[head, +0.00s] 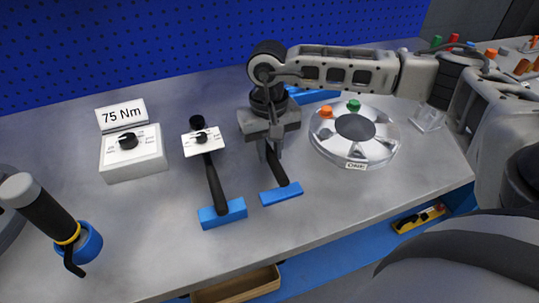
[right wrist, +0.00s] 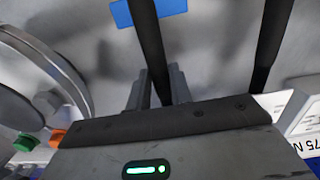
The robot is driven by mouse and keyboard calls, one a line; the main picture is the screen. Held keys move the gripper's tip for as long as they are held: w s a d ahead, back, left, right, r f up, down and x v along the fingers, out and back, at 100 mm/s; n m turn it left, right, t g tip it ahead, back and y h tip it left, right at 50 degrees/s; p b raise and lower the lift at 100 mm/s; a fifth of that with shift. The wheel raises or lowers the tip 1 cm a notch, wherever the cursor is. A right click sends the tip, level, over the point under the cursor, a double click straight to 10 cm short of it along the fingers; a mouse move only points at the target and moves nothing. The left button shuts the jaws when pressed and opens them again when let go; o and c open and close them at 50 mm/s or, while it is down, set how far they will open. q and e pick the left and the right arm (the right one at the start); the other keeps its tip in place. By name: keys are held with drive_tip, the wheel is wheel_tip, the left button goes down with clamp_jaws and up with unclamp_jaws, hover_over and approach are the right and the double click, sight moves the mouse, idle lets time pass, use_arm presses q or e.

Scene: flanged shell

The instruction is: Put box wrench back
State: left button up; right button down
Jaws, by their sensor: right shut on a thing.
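My right gripper (head: 272,140) points down at the middle of the bench and is shut on the box wrench (head: 277,166), a dark bar. Its lower end meets a blue block (head: 281,194) on the bench; whether the wrench rests in it or just above it I cannot tell. In the right wrist view the dark bar (right wrist: 151,45) runs up from between the fingers (right wrist: 158,92) to a blue block (right wrist: 148,10). The wrench's upper end is hidden by the gripper. My left gripper is out of view.
A round flanged shell (head: 340,152) with orange and green pieces sits close right. A 75 Nm box (head: 133,155) and a grey-capped tool (head: 45,208) are left. The front bench is clear.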

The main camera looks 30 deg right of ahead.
drive_tip(key=shift+a+f, duration=0.1)
drive_tip(key=shift+f, duration=1.2)
drive_tip(key=c, duration=1.3)
unclamp_jaws()
drive_tip(key=shift+o, duration=0.2)
wheel_tip(320, 180, up, 12)
drive_tip(key=b, duration=0.1)
drive_tip(key=shift+w+r, duration=0.15)
drive_tip(key=shift+w, duration=0.05)
